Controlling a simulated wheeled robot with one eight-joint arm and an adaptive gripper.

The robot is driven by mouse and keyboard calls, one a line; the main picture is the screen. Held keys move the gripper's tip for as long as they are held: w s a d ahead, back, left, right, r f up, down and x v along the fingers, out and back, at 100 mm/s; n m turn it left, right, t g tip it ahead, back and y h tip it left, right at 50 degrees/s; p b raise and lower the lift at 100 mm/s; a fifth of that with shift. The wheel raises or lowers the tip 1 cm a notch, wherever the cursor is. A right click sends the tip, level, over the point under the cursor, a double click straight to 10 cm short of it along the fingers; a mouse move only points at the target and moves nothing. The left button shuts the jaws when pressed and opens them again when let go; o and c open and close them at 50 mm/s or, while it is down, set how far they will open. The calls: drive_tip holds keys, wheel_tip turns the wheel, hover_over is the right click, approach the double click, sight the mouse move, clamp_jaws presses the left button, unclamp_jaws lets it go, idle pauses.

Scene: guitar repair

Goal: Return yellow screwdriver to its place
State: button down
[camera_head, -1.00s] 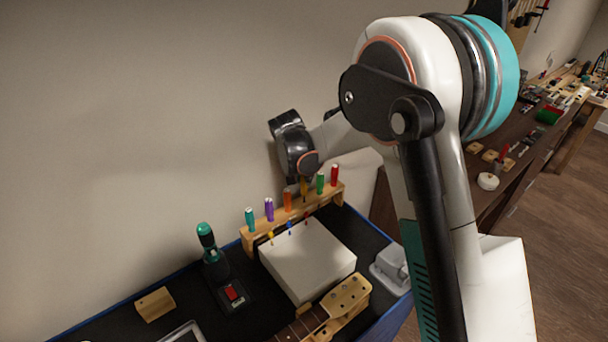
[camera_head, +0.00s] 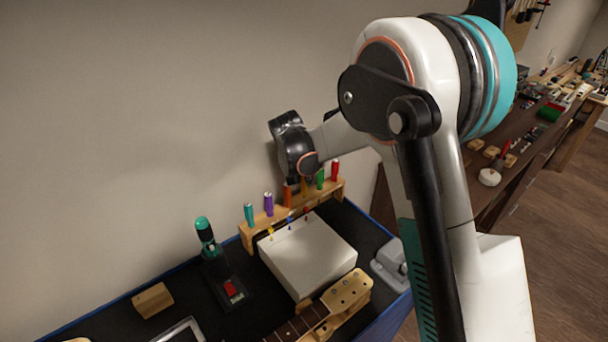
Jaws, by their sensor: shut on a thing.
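The wooden screwdriver rack (camera_head: 262,222) stands against the wall at the back of the bench. Teal, purple, orange, green and red handles stand upright in it. The yellow screwdriver (camera_head: 304,188) shows as a small upright sliver between the orange and green handles. My gripper (camera_head: 302,177) is over the rack, shut on the yellow screwdriver. The dark wrist hides most of the fingers and the top of the handle. I cannot tell how deep the screwdriver sits in the rack.
A white box (camera_head: 308,256) stands close in front of the rack. A guitar headstock (camera_head: 347,291), a green-topped tool (camera_head: 206,235), a wooden block (camera_head: 153,299) and a grey device (camera_head: 390,266) are nearby. The wall is close behind the rack.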

drive_tip(key=shift+f+b, duration=0.3)
drive_tip(key=shift+f, duration=0.15)
drive_tip(key=c, duration=1.4)
unclamp_jaws()
drive_tip(key=v, duration=1.2)
